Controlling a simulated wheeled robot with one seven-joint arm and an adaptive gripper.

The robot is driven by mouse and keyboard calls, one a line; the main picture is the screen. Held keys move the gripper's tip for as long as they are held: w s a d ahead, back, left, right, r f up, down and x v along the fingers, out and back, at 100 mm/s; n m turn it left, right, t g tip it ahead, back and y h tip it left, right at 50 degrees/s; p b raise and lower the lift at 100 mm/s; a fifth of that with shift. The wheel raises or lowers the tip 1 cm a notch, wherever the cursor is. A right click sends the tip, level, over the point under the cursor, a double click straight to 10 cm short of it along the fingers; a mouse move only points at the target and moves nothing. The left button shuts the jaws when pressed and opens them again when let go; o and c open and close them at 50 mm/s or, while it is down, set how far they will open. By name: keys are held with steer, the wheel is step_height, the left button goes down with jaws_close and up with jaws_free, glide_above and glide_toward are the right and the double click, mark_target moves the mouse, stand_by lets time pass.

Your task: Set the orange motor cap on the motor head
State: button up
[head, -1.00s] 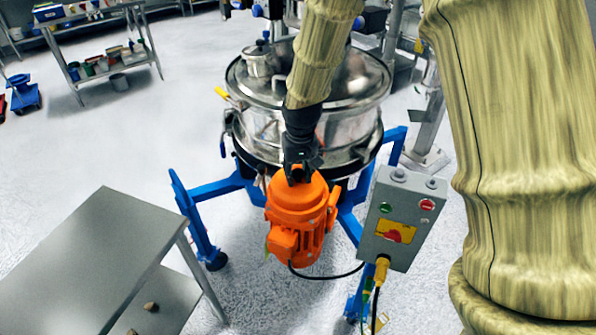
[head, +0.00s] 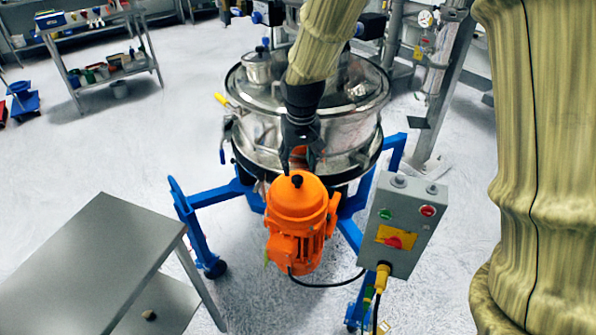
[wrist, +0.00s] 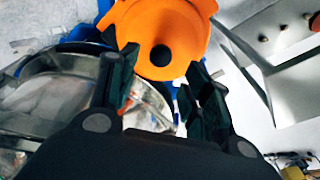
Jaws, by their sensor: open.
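The orange motor cap (head: 283,200), a dome with a black knob (head: 297,181), sits on top of the orange motor (head: 297,245) with no clear gap in the head view. The motor head itself is hidden under the cap. My gripper (head: 301,158) is open and empty, just behind and above the knob, apart from it. In the wrist view the cap (wrist: 165,25) and its knob (wrist: 161,55) show beyond and between the spread fingers (wrist: 160,75).
The steel sifter (head: 300,125) on its blue frame (head: 205,235) stands behind the motor. A grey control box (head: 402,222) with a cable is close on the right. A steel table (head: 85,265) stands at the front left. Open floor lies at left.

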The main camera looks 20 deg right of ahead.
step_height(320, 180, up, 6)
steer(key=shift+s+b, duration=0.3)
steer(key=shift+s, duration=0.15)
stand_by(0.3)
